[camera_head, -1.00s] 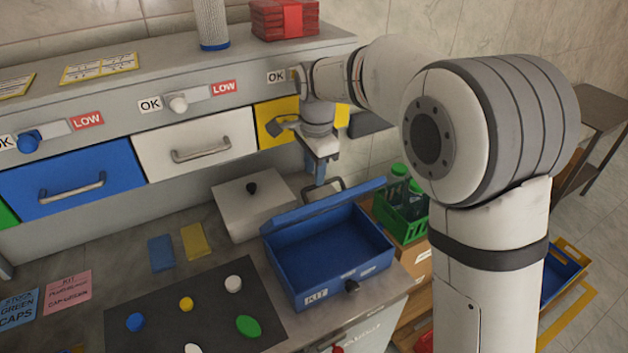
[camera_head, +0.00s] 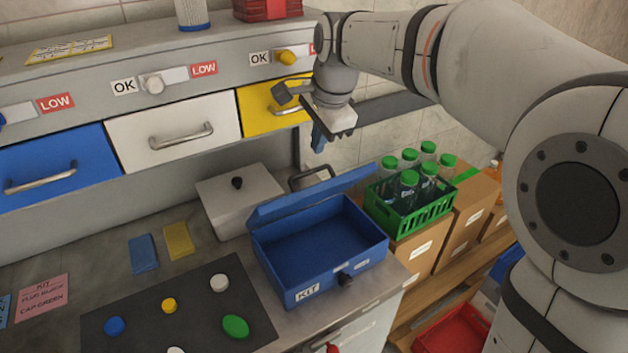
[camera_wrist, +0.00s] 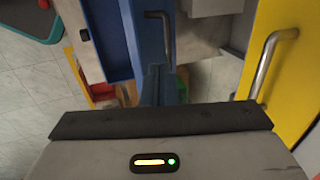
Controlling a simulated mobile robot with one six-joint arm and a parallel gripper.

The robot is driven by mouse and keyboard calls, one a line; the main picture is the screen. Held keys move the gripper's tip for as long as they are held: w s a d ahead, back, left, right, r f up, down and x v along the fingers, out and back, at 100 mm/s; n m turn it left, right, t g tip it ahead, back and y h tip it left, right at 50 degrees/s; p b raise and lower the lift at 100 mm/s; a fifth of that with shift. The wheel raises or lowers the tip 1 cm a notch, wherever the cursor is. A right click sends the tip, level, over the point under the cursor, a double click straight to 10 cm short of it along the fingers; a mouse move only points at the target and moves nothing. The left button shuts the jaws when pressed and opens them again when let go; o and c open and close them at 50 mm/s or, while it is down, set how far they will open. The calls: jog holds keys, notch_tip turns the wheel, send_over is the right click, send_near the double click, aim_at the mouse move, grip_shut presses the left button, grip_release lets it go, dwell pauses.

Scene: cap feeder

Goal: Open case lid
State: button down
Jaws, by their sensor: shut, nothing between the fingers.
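The blue case (camera_head: 325,272), labelled KIT, stands on the counter with its inside showing. Its lid (camera_head: 312,197) is up along the back edge, seen nearly edge-on and leaning backward. A dark handle (camera_head: 314,174) shows behind the lid; in the wrist view this handle (camera_wrist: 170,36) is on the blue lid (camera_wrist: 148,28). A dark latch knob (camera_head: 345,280) is on the case front. My gripper (camera_head: 318,143) is above and behind the lid, apart from the handle in the head view. Its blue fingers (camera_wrist: 160,84) are shut and empty.
The yellow drawer (camera_head: 262,112) with its handle is close beside my gripper. A white lidded box (camera_head: 240,205) stands left of the case. A green crate (camera_head: 428,212) of bottles stands right. A dark mat (camera_head: 190,325) with several caps lies front left.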

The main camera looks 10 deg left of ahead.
aim_at(305, 190)
jog(key=shift+t+y, duration=0.4)
jog(key=shift+t, duration=0.1)
jog(key=x, duration=0.3)
jog(key=d+x, duration=0.1)
jog(key=x, duration=0.2)
jog(key=s+x, duration=0.1)
jog(key=x, duration=0.1)
jog(key=shift+d+f, duration=0.15)
jog(key=shift+f, duration=0.65)
